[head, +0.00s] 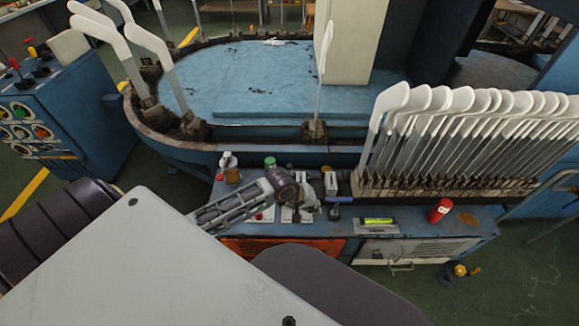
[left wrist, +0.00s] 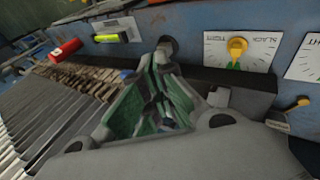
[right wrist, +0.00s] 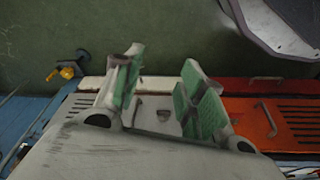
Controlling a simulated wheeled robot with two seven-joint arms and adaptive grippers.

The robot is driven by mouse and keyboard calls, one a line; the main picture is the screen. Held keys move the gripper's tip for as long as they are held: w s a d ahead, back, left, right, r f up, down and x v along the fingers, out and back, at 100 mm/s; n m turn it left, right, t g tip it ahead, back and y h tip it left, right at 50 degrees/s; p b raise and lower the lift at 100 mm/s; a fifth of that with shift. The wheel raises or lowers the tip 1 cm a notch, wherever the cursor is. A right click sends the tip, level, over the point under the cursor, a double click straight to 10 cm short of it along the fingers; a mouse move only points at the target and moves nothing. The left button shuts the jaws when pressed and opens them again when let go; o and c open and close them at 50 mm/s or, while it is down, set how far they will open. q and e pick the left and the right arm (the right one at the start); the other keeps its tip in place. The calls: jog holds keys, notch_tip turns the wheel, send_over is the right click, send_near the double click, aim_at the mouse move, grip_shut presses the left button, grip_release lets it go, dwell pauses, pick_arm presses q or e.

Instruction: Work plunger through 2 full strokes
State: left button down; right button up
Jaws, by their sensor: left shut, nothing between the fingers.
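A dark, round-ended piece (left wrist: 168,43), which looks like the plunger, stands just past my left fingertips in the left wrist view. I cannot tell whether the fingers touch it. My left gripper (left wrist: 160,62) is shut with nothing between its green-padded fingers. In the head view my left gripper (head: 306,192) is over the blue machine's front ledge, among small controls, and hides part of them. My right gripper (right wrist: 157,84) is open and empty in the right wrist view, before the cabinet front with its orange panel (right wrist: 243,122). It is not seen in the head view.
A rack of white sock boards (head: 450,130) stands right of my left gripper. Bottles (head: 230,168) stand to the left. A yellow-knobbed dial (left wrist: 237,46) is close to the left gripper.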

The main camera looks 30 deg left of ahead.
pick_arm(q)
jog(key=w+a+n+t, duration=0.1)
jog(key=w+a+n, duration=0.6)
jog(key=w+a, duration=0.15)
notch_tip(320, 180, up, 5)
jog(key=n+t, duration=0.2)
jog(key=n, duration=0.6)
send_over(291, 167)
jog(key=shift+a, duration=0.1)
pick_arm(e)
jog(key=s+d+f, duration=0.1)
jog(key=s+f, duration=0.3)
jog(key=f, duration=0.5)
jog(key=s+d+f, duration=0.1)
jog(key=s+f, duration=0.4)
jog(key=f, duration=0.4)
jog(key=shift+d+f, duration=0.3)
